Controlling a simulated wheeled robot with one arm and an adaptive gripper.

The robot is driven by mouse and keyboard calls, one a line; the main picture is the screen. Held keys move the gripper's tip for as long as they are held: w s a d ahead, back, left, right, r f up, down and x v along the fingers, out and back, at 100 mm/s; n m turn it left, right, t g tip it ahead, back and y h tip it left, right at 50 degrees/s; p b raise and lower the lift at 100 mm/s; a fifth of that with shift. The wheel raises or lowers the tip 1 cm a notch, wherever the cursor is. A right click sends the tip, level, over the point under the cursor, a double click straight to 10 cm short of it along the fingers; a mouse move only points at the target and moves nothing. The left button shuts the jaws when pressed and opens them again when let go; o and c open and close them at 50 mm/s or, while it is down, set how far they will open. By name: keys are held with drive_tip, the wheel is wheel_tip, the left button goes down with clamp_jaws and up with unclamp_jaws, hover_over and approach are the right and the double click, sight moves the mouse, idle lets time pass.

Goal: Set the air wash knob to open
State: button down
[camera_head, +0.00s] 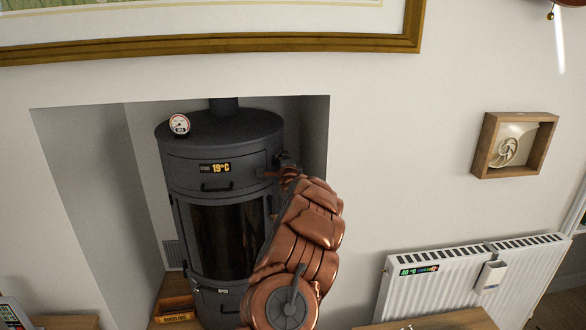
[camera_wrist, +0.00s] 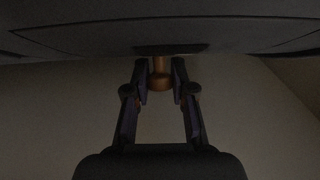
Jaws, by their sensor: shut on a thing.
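The dark grey stove (camera_head: 190,157) stands in a wall recess in the head view. Its underside or edge (camera_wrist: 60,32) fills the top of the wrist view. A copper-coloured knob (camera_wrist: 160,78) sticks out from it, and I take this for the air wash knob. My gripper (camera_wrist: 160,68) has one finger on each side of the knob and is shut on it. In the head view my gripper (camera_head: 284,162) is at the stove's upper right side, mostly hidden by my copper-coloured arm. The knob's setting cannot be read.
A round gauge (camera_head: 180,124) stands on the stove top, and a 19°C display (camera_head: 215,168) is on its front. A kindling box (camera_head: 174,310) lies at lower left. The recess's right wall (camera_head: 315,135) is close to my gripper. A white radiator (camera_head: 440,285) is at right.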

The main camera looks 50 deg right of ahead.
drive_tip(key=shift+d, duration=0.2)
drive_tip(key=c, duration=1)
unclamp_jaws()
drive_tip(key=shift+a, duration=0.1)
drive_tip(key=shift+v, duration=5.95)
